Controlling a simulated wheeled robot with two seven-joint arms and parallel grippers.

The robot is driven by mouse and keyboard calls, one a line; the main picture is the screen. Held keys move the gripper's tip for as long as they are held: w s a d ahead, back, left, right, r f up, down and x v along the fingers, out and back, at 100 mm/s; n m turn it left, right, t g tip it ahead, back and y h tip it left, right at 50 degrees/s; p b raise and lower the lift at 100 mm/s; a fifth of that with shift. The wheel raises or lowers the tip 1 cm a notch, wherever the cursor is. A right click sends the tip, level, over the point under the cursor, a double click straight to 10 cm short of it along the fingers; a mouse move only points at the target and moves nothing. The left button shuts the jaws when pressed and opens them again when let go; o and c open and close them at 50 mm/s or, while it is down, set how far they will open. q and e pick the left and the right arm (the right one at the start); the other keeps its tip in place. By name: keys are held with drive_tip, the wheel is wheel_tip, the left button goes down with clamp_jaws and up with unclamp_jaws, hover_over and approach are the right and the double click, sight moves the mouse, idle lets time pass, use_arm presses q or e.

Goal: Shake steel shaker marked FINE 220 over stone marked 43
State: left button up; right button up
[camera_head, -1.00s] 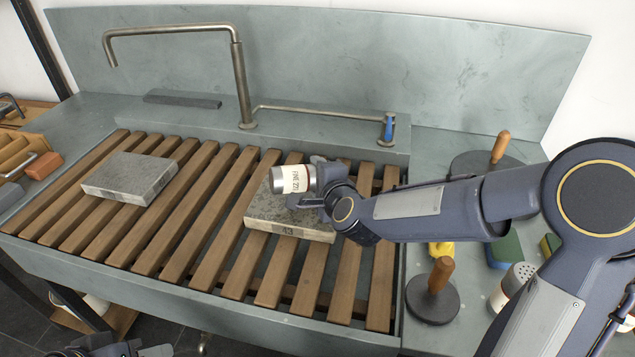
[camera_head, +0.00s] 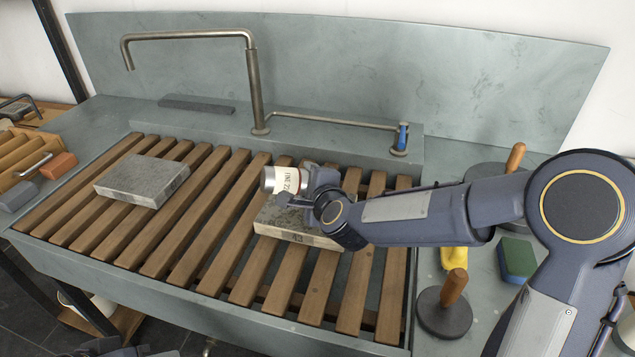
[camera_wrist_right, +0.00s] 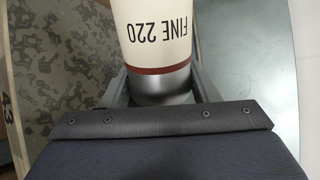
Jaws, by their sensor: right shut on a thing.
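The steel shaker (camera_head: 283,181) has a cream label and lies tipped nearly on its side in my right gripper (camera_head: 312,187), over the stone marked 43 (camera_head: 293,232). In the right wrist view the label of the shaker (camera_wrist_right: 160,35) reads FINE 220, with a dark red band, and both fingers grip its steel end. The stone (camera_wrist_right: 55,70) shows at the left there, its mark 43 on the edge. My arm and the shaker hide part of the stone in the head view. Part of my left arm shows at the bottom edge; I cannot make out its jaws.
Another grey stone (camera_head: 142,180) lies on the wooden slats (camera_head: 190,228) at left. A tap (camera_head: 255,90) rises behind the slats. A dark disc with a wooden handle (camera_head: 444,312), a yellow item (camera_head: 453,258) and a green sponge (camera_head: 518,258) are at right.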

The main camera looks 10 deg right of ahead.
drive_tip(key=shift+w+a+p, duration=0.25)
drive_tip(key=shift+w+a, duration=0.15)
drive_tip(key=shift+a, duration=0.55)
drive_tip(key=shift+w+a+p, duration=0.2)
drive_tip(key=shift+w+a, duration=0.15)
drive_tip(key=shift+a, duration=0.55)
drive_tip(key=shift+w+a+p, duration=0.25)
drive_tip(key=shift+w+a, duration=0.15)
drive_tip(key=shift+a, duration=0.55)
drive_tip(key=shift+s+a, duration=0.15)
drive_tip(key=shift+s+a+b, duration=0.15)
drive_tip(key=shift+s+a, duration=0.2)
drive_tip(key=shift+s, duration=0.45)
drive_tip(key=shift+s+a+b, duration=0.1)
drive_tip(key=shift+s+a, duration=0.2)
drive_tip(key=shift+s, duration=0.55)
drive_tip(key=shift+s+a+b, duration=0.15)
drive_tip(key=shift+s+a, duration=0.2)
drive_tip(key=shift+s, duration=0.45)
drive_tip(key=shift+s+d+b, duration=0.6)
drive_tip(key=shift+s+d, duration=0.1)
drive_tip(key=shift+d, duration=0.95)
drive_tip(key=shift+s+d+b, duration=0.6)
drive_tip(key=shift+s+d, duration=0.15)
drive_tip(key=shift+d, duration=0.9)
drive_tip(key=shift+s+d+b, duration=0.6)
drive_tip(key=shift+s+d, duration=0.1)
drive_tip(key=shift+d, duration=0.95)
drive_tip(key=shift+r, duration=0.1)
